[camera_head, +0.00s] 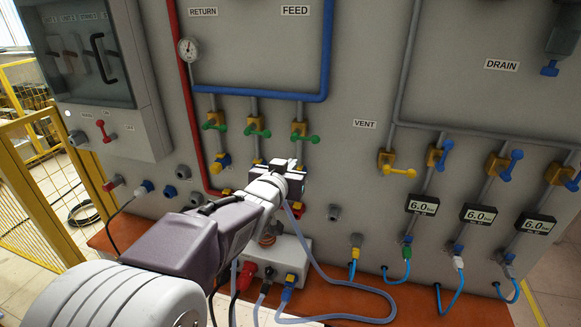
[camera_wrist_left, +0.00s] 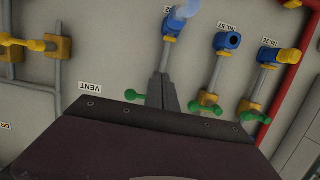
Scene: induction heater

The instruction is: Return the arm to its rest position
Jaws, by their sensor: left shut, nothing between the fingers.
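My left arm (camera_head: 190,235) reaches in from the lower left of the head view toward the grey panel. My left gripper (camera_head: 287,165) is in front of the panel, below the green-handled valves. Its fingers are shut and empty. In the left wrist view the closed fingers (camera_wrist_left: 163,88) point at the panel between two green handles. Whether they touch the panel cannot be told. My right arm and gripper are not in view.
The panel (camera_head: 265,60) carries green valve handles (camera_head: 257,132), a yellow vent handle (camera_head: 398,172), blue drain handles (camera_head: 505,173) and a gauge (camera_head: 188,50). Hoses (camera_head: 340,285) lie on the brown ledge (camera_head: 435,308) below. A yellow fence (camera_head: 45,190) stands at left.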

